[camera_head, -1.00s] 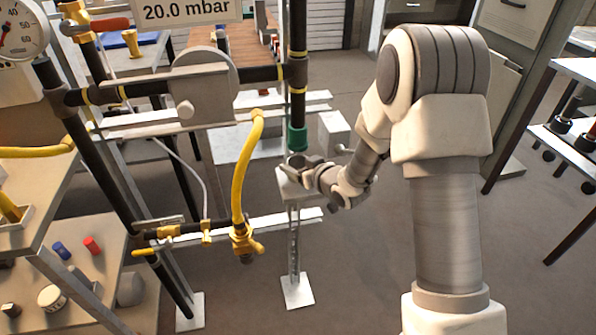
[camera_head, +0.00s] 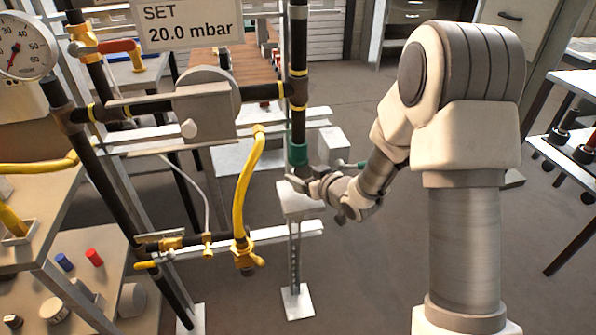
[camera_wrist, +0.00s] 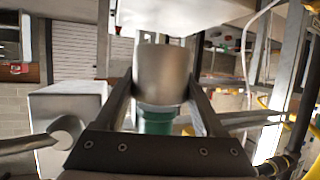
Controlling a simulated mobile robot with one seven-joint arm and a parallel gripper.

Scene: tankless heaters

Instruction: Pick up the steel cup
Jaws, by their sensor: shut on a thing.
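The steel cup (camera_wrist: 163,74) is a plain grey metal cylinder. In the wrist view it stands between the two fingers of my gripper (camera_wrist: 165,95), which are shut on its sides. In the head view my gripper (camera_head: 302,182) is just below the green collar at the lower end of the black vertical pipe, at the small white stand. The cup is mostly hidden there by the fingers. I cannot tell whether the cup touches the stand's top.
The white stand (camera_head: 295,204) has a thin post and a floor plate. The black pipe with its green collar (camera_head: 297,154) hangs close above my gripper. A yellow hose (camera_head: 245,185) and a white rail are on the left. A white box (camera_head: 332,146) is behind. Floor to the right is open.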

